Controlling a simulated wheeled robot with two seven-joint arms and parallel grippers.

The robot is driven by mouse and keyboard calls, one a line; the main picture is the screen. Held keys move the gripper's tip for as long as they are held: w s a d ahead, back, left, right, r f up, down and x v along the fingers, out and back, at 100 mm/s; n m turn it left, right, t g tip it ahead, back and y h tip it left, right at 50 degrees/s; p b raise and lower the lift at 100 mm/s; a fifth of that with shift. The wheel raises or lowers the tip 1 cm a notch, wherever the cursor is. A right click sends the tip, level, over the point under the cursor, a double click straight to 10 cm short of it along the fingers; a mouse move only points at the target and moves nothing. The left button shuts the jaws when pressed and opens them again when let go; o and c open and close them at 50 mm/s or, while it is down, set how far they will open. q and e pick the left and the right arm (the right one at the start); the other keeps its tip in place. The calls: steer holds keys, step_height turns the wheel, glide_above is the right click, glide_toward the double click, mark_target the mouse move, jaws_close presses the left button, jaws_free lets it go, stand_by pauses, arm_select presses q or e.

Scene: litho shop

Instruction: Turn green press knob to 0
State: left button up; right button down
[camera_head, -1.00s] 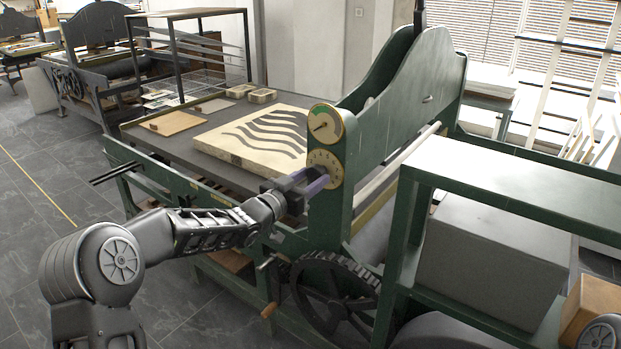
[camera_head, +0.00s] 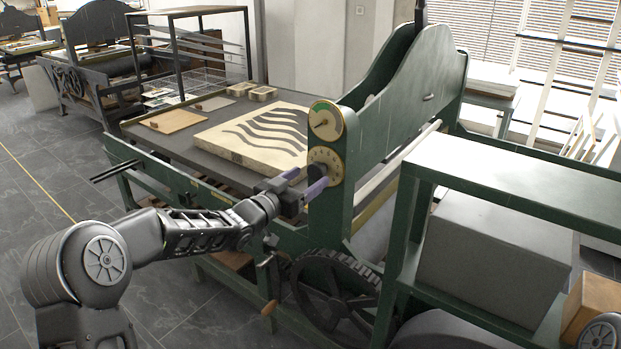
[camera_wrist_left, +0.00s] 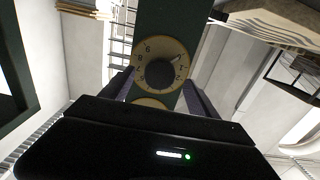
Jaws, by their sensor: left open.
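The green press (camera_head: 400,95) has a post with two round brass-coloured faces. The lower one is the numbered dial (camera_head: 326,164), with a dark round knob (camera_wrist_left: 159,74) at its centre in the left wrist view. The knob's pale pointer mark aims to the upper right there; the number beside it is too small to read surely. My left gripper (camera_head: 311,178) is open in front of the dial, its purple fingers one on each side of the knob in the wrist view. I cannot tell whether they touch it. My right gripper is out of view.
Above the dial is a gauge (camera_head: 326,120) with a needle. A pale stone with dark wavy stripes (camera_head: 262,137) lies on the press bed to the left. A toothed wheel (camera_head: 335,300) sits below my gripper, and a green-framed table (camera_head: 520,185) stands at the right.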

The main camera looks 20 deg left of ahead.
arm_select(q)
steer(key=v, duration=0.5)
steer(key=shift+s+b, duration=0.35)
steer(key=shift+a+f, duration=0.1)
steer(key=s+d+f+n+g+y, duration=0.15)
steer(key=s+f, duration=0.25)
steer(key=f, duration=0.6)
steer(key=s+d+f+n+g+y, duration=0.1)
steer(key=s+d+f+n+g, duration=0.3)
steer(key=f, duration=0.6)
steer(key=s+d+f+g+y, duration=0.15)
steer(key=s+f, duration=0.35)
steer(key=f, duration=0.5)
steer(key=s+d+f+g, duration=0.3)
steer(key=s+f, duration=0.1)
steer(key=s, duration=0.5)
steer(key=s+d+f+g+h+p, duration=0.1)
steer(key=s+d+f+g, duration=0.2)
steer(key=s, duration=0.7)
steer(key=s+d+f+g+p, duration=0.1)
steer(key=s+d+f+g, duration=0.2)
steer(key=s+f, duration=0.4)
steer(key=s, duration=0.2)
steer(key=shift+s+d+f, duration=0.25)
steer(key=shift+s+d, duration=0.1)
